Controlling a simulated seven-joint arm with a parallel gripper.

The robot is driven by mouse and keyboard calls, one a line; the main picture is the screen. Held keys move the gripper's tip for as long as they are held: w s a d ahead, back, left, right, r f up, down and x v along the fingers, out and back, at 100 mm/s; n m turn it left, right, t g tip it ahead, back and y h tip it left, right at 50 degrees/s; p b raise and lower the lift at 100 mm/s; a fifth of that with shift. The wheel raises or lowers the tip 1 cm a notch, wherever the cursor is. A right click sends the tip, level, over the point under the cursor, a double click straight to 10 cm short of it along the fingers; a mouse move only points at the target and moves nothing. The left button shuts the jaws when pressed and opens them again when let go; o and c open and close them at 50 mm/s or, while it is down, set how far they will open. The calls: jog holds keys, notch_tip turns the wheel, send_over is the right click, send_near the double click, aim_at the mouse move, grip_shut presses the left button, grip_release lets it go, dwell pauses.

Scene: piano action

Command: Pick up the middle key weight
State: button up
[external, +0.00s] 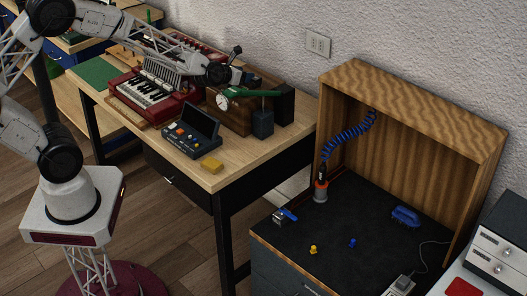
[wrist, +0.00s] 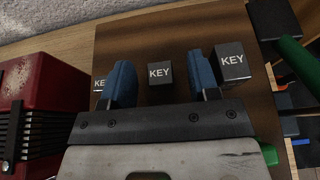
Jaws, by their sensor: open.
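Three dark grey blocks marked KEY rest on a brown wooden surface in the wrist view. The middle key weight (wrist: 160,77) lies in the gap between my gripper's two blue fingers (wrist: 159,64), with space on each side. The left key weight (wrist: 99,86) is partly hidden behind the left finger. The right key weight (wrist: 232,62) is just right of the right finger and looks larger. My gripper is open and empty. In the external view my gripper end is above the wooden box at the back of the workbench; the weights cannot be made out there.
A red accordion (wrist: 28,122), with keys visible in the external view (external: 145,90), stands left of the wooden box (external: 229,112). A green bar (external: 262,93) and dark blocks (external: 263,124) are to its right.

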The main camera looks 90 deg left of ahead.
jog(key=shift+c, duration=0.3)
grip_shut()
jog(key=shift+r, duration=0.1)
jog(key=shift+r, duration=0.75)
jog(key=shift+s+d+r, duration=0.15)
jog(key=shift+s+r, duration=0.05)
jog(key=shift+r, duration=0.3)
jog(key=shift+s+d+r, duration=0.15)
jog(key=shift+s+r, duration=0.05)
jog(key=shift+r, duration=0.3)
jog(key=s+d+r, duration=0.1)
jog(key=s+d, duration=0.8)
jog(key=s, duration=0.3)
jog(key=shift+r, duration=0.2)
